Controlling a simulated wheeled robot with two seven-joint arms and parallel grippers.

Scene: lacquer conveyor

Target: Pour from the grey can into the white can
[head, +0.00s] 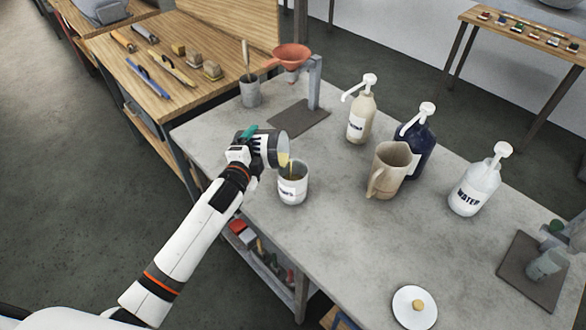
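My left gripper (244,146) is shut on the grey can (270,147), which lies tipped on its side with its mouth toward the right. Yellowish liquid shows at the grey can's lip and a thin stream falls toward the white can (292,188). The white can stands upright on the grey table just below and to the right, with a label on its front and dark yellowish content showing inside. The fingertips are partly hidden behind the hand and the can. My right gripper is not in the head view.
A beige jug (384,172) and pump bottles, one marked water (475,188), stand to the right on the table (330,235). A red funnel on a stand (291,57) and a grey pot with a tool (250,92) stand behind. A white plate (414,308) lies near the front.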

